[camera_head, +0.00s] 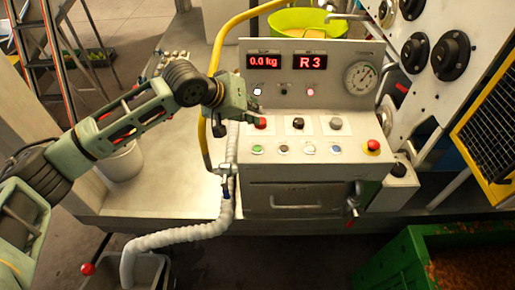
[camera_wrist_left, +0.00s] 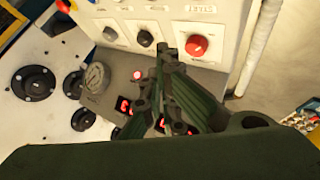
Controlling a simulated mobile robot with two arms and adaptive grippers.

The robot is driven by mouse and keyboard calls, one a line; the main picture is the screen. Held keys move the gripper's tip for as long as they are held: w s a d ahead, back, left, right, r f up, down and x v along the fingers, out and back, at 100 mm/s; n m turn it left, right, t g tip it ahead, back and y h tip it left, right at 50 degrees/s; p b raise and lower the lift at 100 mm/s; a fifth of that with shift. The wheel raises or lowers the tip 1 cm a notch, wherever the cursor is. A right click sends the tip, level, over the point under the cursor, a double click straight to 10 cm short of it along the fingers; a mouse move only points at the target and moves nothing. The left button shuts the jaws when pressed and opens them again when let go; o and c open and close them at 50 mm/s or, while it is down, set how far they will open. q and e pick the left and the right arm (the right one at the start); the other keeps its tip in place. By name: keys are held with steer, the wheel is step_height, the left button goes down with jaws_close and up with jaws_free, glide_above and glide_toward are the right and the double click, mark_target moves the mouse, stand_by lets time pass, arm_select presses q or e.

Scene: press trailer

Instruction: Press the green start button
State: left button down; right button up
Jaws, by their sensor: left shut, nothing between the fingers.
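The green start button (camera_head: 257,149) is at the left end of the lower button row on the control panel (camera_head: 277,178). My left gripper (camera_head: 251,115) is shut and empty, above and slightly left of the green button and apart from it. It is close to the red knob (camera_head: 261,123) in the upper row; I cannot tell if it touches. In the left wrist view the shut fingers (camera_wrist_left: 166,52) point toward the panel, left of the red knob (camera_wrist_left: 196,46). The green button cannot be made out in that view. My right gripper is out of view.
A black knob (camera_head: 298,123) and a grey knob (camera_head: 336,123) continue the upper row. White and blue buttons and a red emergency knob (camera_head: 373,145) are to the right. A yellow pipe (camera_head: 217,55) and a ribbed hose (camera_head: 229,175) run along the panel's left side.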

arm_select(q)
steer(key=b, duration=0.7)
glide_above(257, 149)
steer(key=w, duration=0.2)
steer(key=f, duration=0.6)
steer(key=shift+a+f, duration=0.1)
steer(key=shift+a, duration=0.3)
steer(key=shift+f, duration=1.1)
steer(key=shift+f, duration=0.1)
steer(key=shift+f, duration=0.35)
